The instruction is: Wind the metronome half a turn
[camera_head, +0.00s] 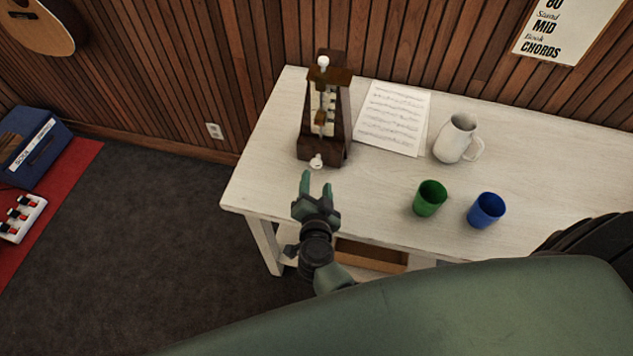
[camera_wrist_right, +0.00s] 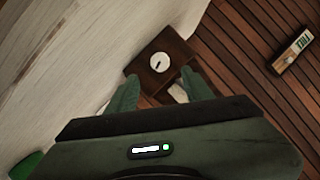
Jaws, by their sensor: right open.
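The metronome (camera_head: 309,148) is a dark brown wooden pyramid standing upright at the back left of the white table. Its pale pendulum rod and scale face the front. A small white winding knob (camera_head: 316,160) sticks out low on its front. In the right wrist view this knob is a white disc (camera_wrist_right: 160,62) with a short dark mark, on the brown metronome body (camera_wrist_right: 181,49). My right gripper (camera_head: 320,180) is open and empty, just in front of the knob and apart from it. In the wrist view its fingers (camera_wrist_right: 160,80) point towards the knob, one on each side. My left gripper is out of view.
Sheet music (camera_head: 392,115) lies right of the metronome on the table (camera_head: 372,190). A white jug (camera_head: 455,138), a green cup (camera_head: 429,198) and a blue cup (camera_head: 486,211) stand further right. The slatted wall (camera_head: 410,45) is close behind. The table's front left is clear.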

